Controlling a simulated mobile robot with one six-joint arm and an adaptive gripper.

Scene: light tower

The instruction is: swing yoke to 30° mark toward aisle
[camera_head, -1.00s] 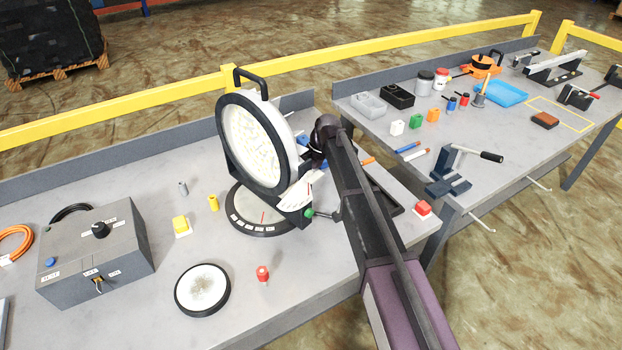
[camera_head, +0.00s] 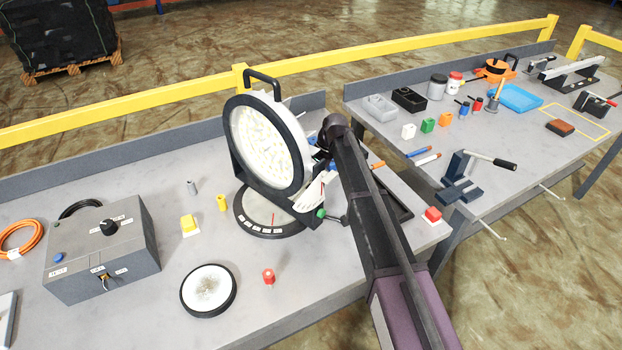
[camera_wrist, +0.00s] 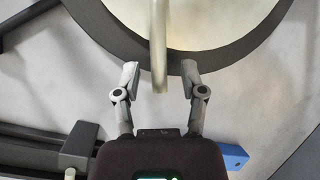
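The lamp (camera_head: 268,143) is a round pale lens in a black ring with a top handle. It hangs in a black yoke (camera_head: 241,172) on a round base (camera_head: 251,226) with a dark rim, white labels and a red line. A white fan-shaped scale (camera_head: 313,191) and a green knob (camera_head: 320,213) sit at its right side. My gripper is hidden behind my arm at the lamp's right in the head view. In the wrist view, my gripper (camera_wrist: 160,78) is open, its fingers either side of a pale upright bar (camera_wrist: 158,45), with gaps on both sides. I cannot tell which part the bar is.
A grey control box (camera_head: 101,250) stands at left. A loose round lens (camera_head: 208,290), a red piece (camera_head: 268,276) and a yellow button (camera_head: 189,224) lie in front. A red button (camera_head: 432,214) sits by the right edge. A second bench (camera_head: 400,135) holds a clamp (camera_head: 462,185) and small parts.

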